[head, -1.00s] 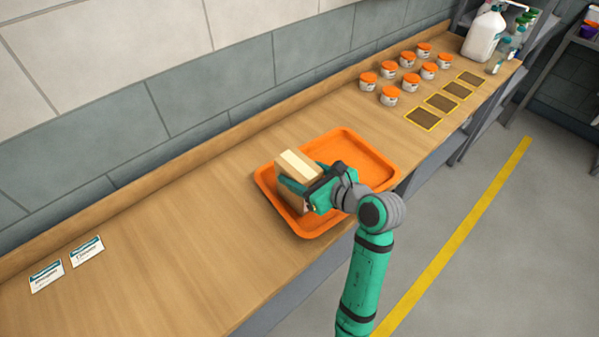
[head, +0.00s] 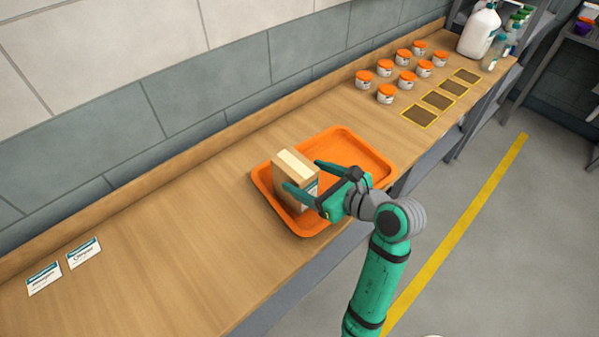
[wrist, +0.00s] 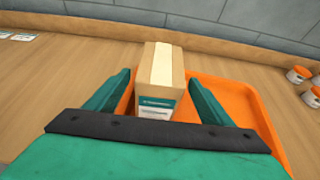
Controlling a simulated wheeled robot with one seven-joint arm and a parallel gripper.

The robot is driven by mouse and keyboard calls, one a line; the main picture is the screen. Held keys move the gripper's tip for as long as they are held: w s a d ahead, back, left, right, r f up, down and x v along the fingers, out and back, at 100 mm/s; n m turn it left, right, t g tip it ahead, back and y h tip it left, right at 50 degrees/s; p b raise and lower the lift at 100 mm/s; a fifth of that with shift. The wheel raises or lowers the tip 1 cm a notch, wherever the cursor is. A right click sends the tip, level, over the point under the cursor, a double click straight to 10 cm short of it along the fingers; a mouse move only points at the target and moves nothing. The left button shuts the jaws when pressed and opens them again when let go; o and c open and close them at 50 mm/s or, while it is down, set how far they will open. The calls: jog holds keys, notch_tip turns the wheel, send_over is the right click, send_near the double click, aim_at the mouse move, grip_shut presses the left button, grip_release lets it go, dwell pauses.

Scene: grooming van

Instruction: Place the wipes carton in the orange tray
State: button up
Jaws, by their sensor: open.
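The wipes carton (head: 294,180), a tan box with a pale top strip and a teal and white label, stands upright in the left part of the orange tray (head: 365,150). In the wrist view the carton (wrist: 161,75) stands between and a little beyond the fingers, with the orange tray (wrist: 240,100) around it and to its right. My gripper (head: 302,174) is open, with gaps between both fingers and the carton in the wrist view (wrist: 160,82). The carton's base is partly hidden by a finger in the head view.
Several orange-lidded jars (head: 405,78) stand on the wooden counter (head: 170,240) beyond the tray, beside dark yellow-edged squares (head: 438,100). A white jug (head: 480,32) is at the far end. Two label cards (head: 84,253) lie at the left. A tiled wall (head: 200,95) runs behind.

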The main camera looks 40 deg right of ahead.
jog(key=v, duration=0.7)
jog(key=shift+s, duration=0.1)
dwell(0.5)
